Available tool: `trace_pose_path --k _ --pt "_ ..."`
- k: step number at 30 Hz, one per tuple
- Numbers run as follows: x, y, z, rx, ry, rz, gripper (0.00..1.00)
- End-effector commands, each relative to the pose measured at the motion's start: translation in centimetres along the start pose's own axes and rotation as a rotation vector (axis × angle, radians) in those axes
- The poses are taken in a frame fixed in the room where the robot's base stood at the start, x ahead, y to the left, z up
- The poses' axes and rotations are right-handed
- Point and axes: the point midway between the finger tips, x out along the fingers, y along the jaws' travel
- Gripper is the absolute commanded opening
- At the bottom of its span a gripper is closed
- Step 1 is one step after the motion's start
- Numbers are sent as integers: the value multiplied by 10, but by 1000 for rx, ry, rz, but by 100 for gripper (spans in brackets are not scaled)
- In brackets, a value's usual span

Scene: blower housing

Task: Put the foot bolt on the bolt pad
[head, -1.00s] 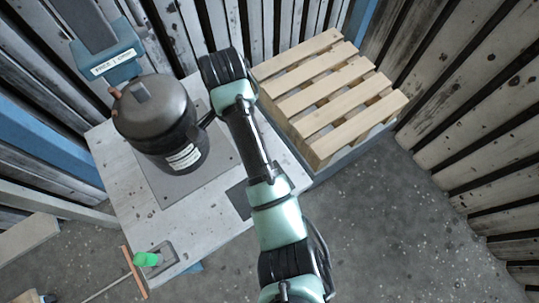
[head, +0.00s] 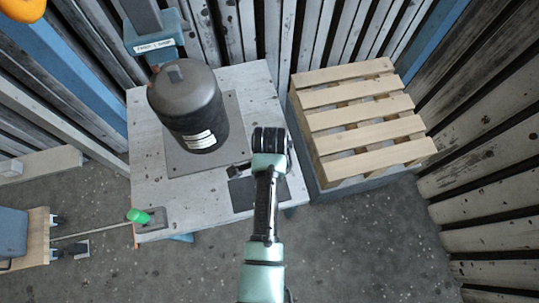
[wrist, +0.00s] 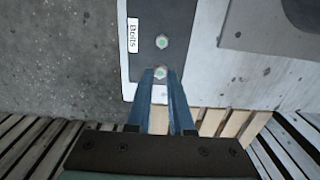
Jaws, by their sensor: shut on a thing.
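The bolt pad (wrist: 178,20) is a dark grey plate with a white "Bolts" label (wrist: 133,32). In the head view the pad (head: 243,196) lies at the front right of the table. One pale bolt head with a greenish centre (wrist: 162,42) sits on the pad. A similar one, the foot bolt (wrist: 160,72), is between my gripper's fingertips (wrist: 160,76). My gripper is shut on it, over the pad's edge nearest the gripper. Whether the held bolt touches the pad I cannot tell. In the head view my gripper (head: 238,169) is small and dark, just behind the pad.
The dark blower housing (head: 187,105) stands on a grey plate (head: 232,122) on the table (head: 150,160), left of my arm. A green-handled thing (head: 139,215) is at the table's front left corner. A wooden pallet (head: 365,135) stands to the right. Slatted walls close off the back.

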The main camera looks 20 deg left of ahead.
Motion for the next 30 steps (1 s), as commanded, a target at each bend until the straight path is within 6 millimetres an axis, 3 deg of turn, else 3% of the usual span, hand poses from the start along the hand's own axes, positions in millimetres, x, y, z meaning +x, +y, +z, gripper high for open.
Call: trace_pose_path --k 7,19,20,24,30 --pt "34 1 0 1 -1 2 0" --pt "39 0 0 0 -1 0 0" --pt "38 0 0 0 -1 0 25" --pt "37 0 0 0 -1 0 50" --pt "37 0 0 0 -1 0 50"
